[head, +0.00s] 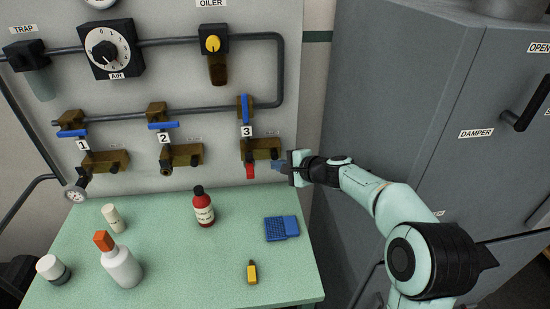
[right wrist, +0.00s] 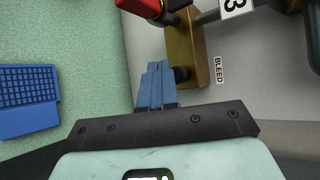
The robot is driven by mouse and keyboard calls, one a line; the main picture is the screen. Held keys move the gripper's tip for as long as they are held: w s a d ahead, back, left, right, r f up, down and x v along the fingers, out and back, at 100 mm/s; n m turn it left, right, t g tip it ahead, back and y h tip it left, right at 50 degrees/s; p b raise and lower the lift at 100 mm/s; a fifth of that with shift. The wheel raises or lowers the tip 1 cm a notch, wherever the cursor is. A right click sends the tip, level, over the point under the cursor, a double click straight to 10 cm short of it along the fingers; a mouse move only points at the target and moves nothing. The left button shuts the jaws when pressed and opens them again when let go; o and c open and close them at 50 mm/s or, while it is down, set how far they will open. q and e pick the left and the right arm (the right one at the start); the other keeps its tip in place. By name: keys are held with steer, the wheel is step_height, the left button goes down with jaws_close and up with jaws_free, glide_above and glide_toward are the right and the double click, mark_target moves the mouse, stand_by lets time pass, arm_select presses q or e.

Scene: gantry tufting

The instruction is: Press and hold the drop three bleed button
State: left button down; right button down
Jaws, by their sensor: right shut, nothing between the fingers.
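Drop three is the right-hand brass block (head: 262,149) under the "3" label (head: 246,132), with its blue lever (head: 244,108) vertical and a red fitting (head: 250,172) below. It also shows in the right wrist view (right wrist: 183,42), where a "BLEED" label (right wrist: 219,70) stands beside a dark bleed button (right wrist: 181,75) on the block's end. My right gripper (head: 278,166) is shut and empty, just right of and below the block. In the right wrist view its blue fingertips (right wrist: 158,68) are beside the button; I cannot tell whether they touch. My left gripper is out of view.
Drops one (head: 105,161) and two (head: 184,155) are left, their blue levers horizontal. A grey cabinet (head: 400,100) stands right.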

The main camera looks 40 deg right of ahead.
steer(key=shift+w, duration=0.1)
stand_by(0.5)
steer(key=shift+w+d, duration=0.2)
steer(key=shift+w, duration=0.1)
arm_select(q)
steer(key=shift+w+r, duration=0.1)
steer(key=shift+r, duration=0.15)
arm_select(e)
steer(key=shift+w+d, duration=0.25)
steer(key=shift+w, duration=0.15)
stand_by(0.5)
stand_by(3.1)
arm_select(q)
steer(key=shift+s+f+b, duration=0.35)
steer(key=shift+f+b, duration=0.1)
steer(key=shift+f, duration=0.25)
arm_select(e)
steer(key=shift+s+a, duration=0.45)
steer(key=shift+s, duration=0.35)
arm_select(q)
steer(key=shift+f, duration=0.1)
